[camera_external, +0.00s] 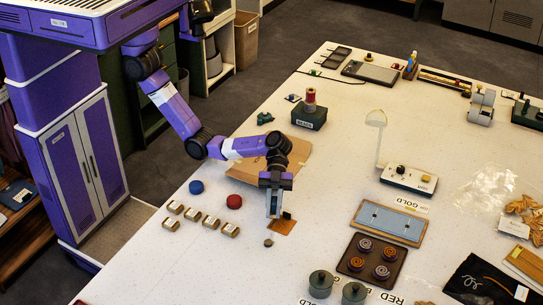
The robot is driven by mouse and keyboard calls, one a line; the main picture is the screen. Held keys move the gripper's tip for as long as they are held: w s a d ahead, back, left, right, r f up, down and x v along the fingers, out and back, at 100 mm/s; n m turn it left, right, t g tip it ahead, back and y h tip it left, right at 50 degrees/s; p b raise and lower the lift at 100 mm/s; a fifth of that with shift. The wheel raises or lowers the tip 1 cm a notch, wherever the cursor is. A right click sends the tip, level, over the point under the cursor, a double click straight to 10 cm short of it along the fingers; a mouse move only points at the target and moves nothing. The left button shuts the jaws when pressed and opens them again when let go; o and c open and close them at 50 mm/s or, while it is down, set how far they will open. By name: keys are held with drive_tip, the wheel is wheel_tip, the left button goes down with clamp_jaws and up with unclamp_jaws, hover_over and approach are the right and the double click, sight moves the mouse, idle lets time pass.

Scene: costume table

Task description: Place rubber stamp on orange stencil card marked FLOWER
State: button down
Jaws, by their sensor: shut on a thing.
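My gripper (274,213) points down over the white table, low above the left edge of a small orange card (283,228). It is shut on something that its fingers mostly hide. A small dark block (288,215) shows just right of the fingertips, over the card's far side; I take it for the rubber stamp. I cannot tell whether the block touches the card. Any FLOWER marking on the card is too small to read. A small dark round thing (268,243) lies on the table in front of the card.
Left of my gripper are a red disc (234,201), a blue disc (196,187) and several small labelled blocks (192,214). A cardboard sheet (240,172) lies under my arm. To the right are a blue-topped board (390,222) and a dark tray (353,270).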

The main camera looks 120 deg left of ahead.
sight(273, 215)
drive_tip(key=shift+f, duration=1.75)
drive_tip(key=shift+f, duration=0.2)
drive_tip(key=c, duration=1.3)
unclamp_jaws()
drive_tip(key=shift+c, duration=0.2)
drive_tip(key=shift+r, duration=0.15)
drive_tip(key=shift+a+r, duration=0.1)
drive_tip(key=shift+r, duration=0.1)
drive_tip(key=p+v, duration=0.3)
drive_tip(key=v, duration=0.8)
drive_tip(key=shift+s+a+r, duration=0.15)
drive_tip(key=shift+a, duration=0.15)
